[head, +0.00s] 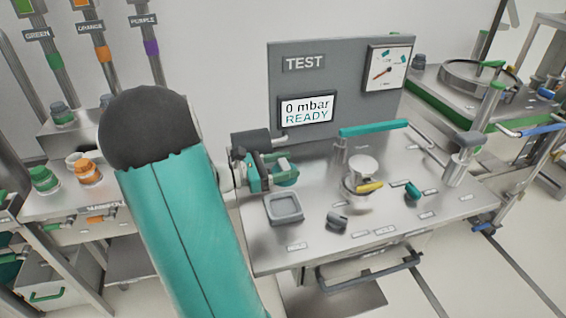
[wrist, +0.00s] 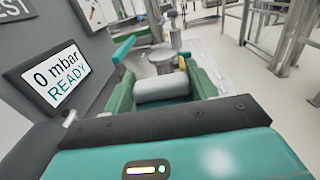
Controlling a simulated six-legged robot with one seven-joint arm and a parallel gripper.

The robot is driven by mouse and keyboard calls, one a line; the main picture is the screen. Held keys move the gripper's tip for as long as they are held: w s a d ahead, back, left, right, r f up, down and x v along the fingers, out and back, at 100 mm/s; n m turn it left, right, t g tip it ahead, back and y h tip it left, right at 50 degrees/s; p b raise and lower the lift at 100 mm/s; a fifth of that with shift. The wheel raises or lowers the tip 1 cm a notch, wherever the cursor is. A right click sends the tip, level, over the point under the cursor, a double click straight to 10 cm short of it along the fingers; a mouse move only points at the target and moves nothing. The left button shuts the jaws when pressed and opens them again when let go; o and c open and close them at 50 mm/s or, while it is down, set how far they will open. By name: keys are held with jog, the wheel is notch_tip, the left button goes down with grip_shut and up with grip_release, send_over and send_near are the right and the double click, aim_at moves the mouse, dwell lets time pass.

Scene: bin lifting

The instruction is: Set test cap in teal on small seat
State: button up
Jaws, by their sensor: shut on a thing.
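My gripper (head: 284,172) is over the left part of the steel test bench, behind a grey square tray (head: 285,208). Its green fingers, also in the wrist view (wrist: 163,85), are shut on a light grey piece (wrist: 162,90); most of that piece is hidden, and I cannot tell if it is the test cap. A small teal piece (head: 412,190) is at the bench's right. A round steel fixture (head: 360,172) with a yellow lever stands mid-bench, apart from my gripper. I cannot tell which part is the small seat.
A teal bar (head: 373,129) crosses behind the fixture. A dark grey knob (head: 337,221) is near the front. The grey panel (head: 330,85) behind reads "0 mbar READY". A steel post (head: 463,158) stands at the right. Green and orange fittings (head: 65,178) are at far left.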

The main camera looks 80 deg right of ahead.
jog(key=shift+f, duration=3.4)
jog(key=shift+w+a+f, duration=0.1)
jog(key=shift+f, duration=2.35)
jog(key=o, duration=1.1)
jog(key=shift+o, duration=0.4)
jog(key=shift+o, duration=1.4)
jog(key=shift+r, duration=0.1)
jog(key=shift+r, duration=4.45)
